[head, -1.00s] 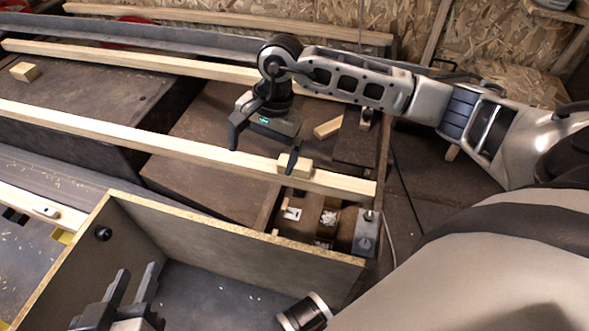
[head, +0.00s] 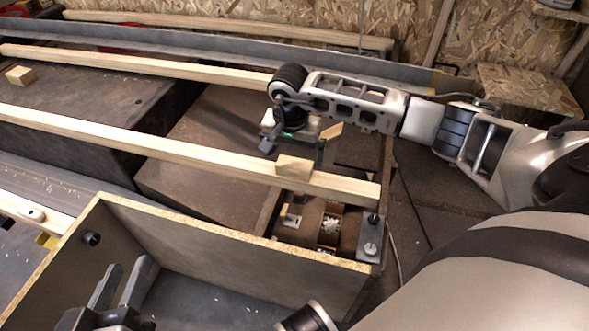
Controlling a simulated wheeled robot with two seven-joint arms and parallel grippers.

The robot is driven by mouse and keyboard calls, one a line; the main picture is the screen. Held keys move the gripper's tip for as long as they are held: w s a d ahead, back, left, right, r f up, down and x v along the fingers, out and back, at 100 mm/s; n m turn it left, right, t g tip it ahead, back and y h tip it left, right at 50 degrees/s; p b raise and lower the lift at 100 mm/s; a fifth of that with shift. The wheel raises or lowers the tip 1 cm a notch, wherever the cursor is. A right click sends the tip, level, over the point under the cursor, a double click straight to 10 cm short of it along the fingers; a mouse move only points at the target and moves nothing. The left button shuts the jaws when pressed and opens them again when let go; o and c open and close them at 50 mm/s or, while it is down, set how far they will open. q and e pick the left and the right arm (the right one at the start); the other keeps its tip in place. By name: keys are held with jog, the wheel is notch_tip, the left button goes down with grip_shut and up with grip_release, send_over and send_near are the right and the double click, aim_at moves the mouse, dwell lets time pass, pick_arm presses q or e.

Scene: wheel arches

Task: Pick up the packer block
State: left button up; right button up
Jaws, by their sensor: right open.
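A small pale wooden block (head: 294,165) sits at the near long wooden rail (head: 180,151), toward its right end. Two similar blocks show: one (head: 20,75) on the dark surface at the far left, and one (head: 331,131) behind my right gripper, partly hidden. I cannot tell from the picture which is the packer block. My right gripper (head: 294,150) is open and empty, just above and behind the block at the rail. Whether a finger touches that block is unclear. My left gripper (head: 121,283) is low at the left over the open box, its fingers apart with nothing between them.
The open-topped box (head: 230,248) fills the lower left, its wall standing just before the rail. Small compartments with loose parts (head: 330,227) lie beyond it, beside a metal bracket (head: 371,240). A second rail (head: 150,65) runs behind. Brown panels lie between the rails.

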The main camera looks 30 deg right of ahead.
aim_at(295, 163)
jog(key=f, duration=0.1)
jog(key=f+b, duration=0.1)
jog(key=f, duration=0.2)
jog(key=shift+w+d+b, duration=0.15)
jog(key=shift+d+b, duration=0.1)
jog(key=shift+b, duration=0.15)
jog(key=shift+f, duration=0.4)
jog(key=shift+w+d, duration=0.1)
jog(key=shift+c, duration=0.3)
jog(key=c, duration=1)
pick_arm(q)
jog(key=shift+w+d+r+n+t+h, duration=0.15)
jog(key=shift+d+r+n+t+h, duration=0.2)
jog(key=shift+r, duration=0.25)
pick_arm(e)
jog(key=shift+o, duration=0.2)
pick_arm(q)
jog(key=shift+f, duration=0.1)
pick_arm(e)
jog(key=shift+r, duration=0.15)
